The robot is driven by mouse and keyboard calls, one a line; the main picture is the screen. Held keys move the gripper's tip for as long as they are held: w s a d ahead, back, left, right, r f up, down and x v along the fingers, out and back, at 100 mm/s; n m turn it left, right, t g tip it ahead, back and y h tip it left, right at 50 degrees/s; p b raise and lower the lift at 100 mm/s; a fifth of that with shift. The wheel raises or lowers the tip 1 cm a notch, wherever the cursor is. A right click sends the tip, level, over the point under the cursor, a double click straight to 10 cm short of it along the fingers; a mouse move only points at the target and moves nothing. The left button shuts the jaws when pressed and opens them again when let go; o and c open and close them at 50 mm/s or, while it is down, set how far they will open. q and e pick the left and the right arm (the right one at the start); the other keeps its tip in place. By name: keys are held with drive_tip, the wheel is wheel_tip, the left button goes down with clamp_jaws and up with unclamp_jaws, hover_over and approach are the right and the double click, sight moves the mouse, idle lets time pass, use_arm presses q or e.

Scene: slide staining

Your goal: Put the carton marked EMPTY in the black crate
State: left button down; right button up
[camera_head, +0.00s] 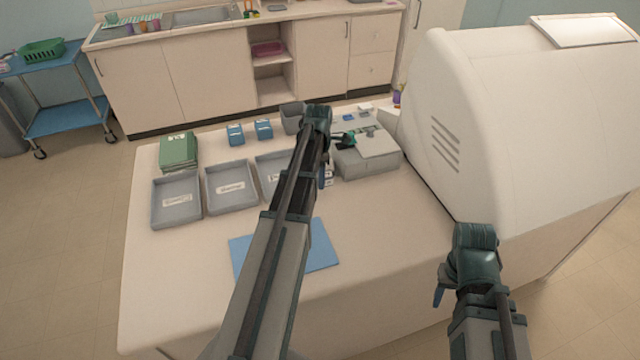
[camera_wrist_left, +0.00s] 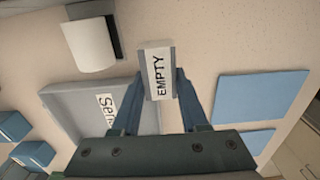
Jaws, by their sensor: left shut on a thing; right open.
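A small carton marked EMPTY (camera_wrist_left: 158,70) has a white label with black letters. In the left wrist view it is between the fingertips of my left gripper (camera_wrist_left: 160,88), which is shut on it. In the head view my left gripper (camera_head: 325,178) is over the table by the third grey tray, and my arm hides much of it. I cannot clearly make out a black crate; a dark grey bin (camera_head: 291,117) stands at the table's back, partly behind my left arm.
Grey labelled trays (camera_head: 177,215) stand in a row, with a green stack (camera_head: 178,150) and two blue boxes (camera_head: 235,134) behind. A grey box (camera_head: 368,160) is right of my left gripper. A blue mat (camera_head: 318,255) lies in front. The large white machine (camera_head: 530,120) blocks the right.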

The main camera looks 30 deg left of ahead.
use_arm(q)
drive_tip(key=shift+w+a, duration=0.1)
drive_tip(key=shift+w, duration=0.25)
drive_tip(key=f+b, duration=0.3)
drive_tip(key=shift+w+f+b, duration=0.25)
drive_tip(key=shift+f+b, duration=0.05)
drive_tip(key=shift+f, duration=0.05)
drive_tip(key=shift+f, duration=0.2)
drive_tip(key=shift+c, duration=2.2)
unclamp_jaws()
drive_tip(key=shift+r, duration=0.1)
wheel_tip(320, 180, up, 12)
drive_tip(key=p, duration=1.2)
drive_tip(key=shift+r, duration=0.2)
